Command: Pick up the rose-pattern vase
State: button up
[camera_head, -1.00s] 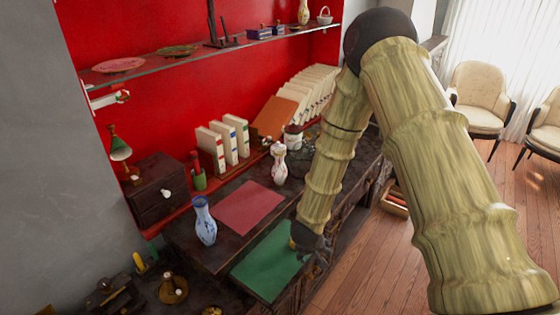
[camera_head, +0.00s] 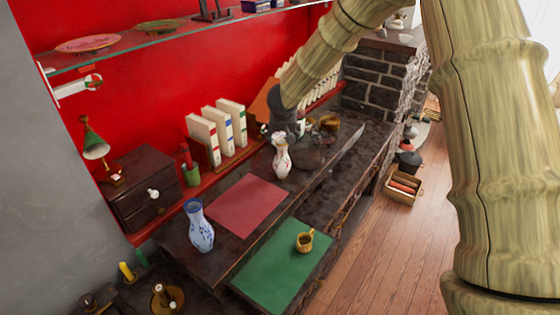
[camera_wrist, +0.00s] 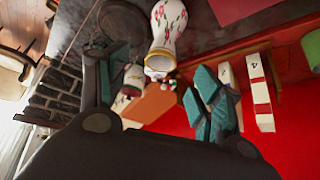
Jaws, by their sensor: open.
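The rose-pattern vase (camera_head: 281,158) is white with red flowers and stands upright on the dark desk beyond the red mat. In the wrist view the vase (camera_wrist: 168,28) shows at the top, its open mouth toward my gripper. My gripper (camera_wrist: 160,92) is open, its two teal-sided fingers spread apart. The vase lies ahead of the gap and slightly above it in that picture, with no visible contact. In the head view my dark gripper (camera_head: 282,118) is just behind and above the vase, partly hidden by my arm.
A blue-patterned vase (camera_head: 200,226) stands at the desk's front left. A red mat (camera_head: 247,205) and a green mat (camera_head: 262,272) with a gold cup (camera_head: 304,241) lie nearby. White books (camera_head: 217,133) stand left of my gripper. A small white jar (camera_wrist: 133,78) is close to the vase.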

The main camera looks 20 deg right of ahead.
aim_at(282, 143)
jog(key=x, duration=0.5)
jog(key=shift+d, duration=0.2)
jog(key=x, duration=0.2)
jog(key=a+p+x, duration=0.1)
jog(key=x, duration=0.1)
jog(key=shift+w+p, duration=0.15)
jog(key=shift+p, duration=0.15)
jog(key=shift+w+d+f, duration=0.2)
jog(key=shift+d+f, duration=0.05)
jog(key=shift+f, duration=0.15)
grip_shut()
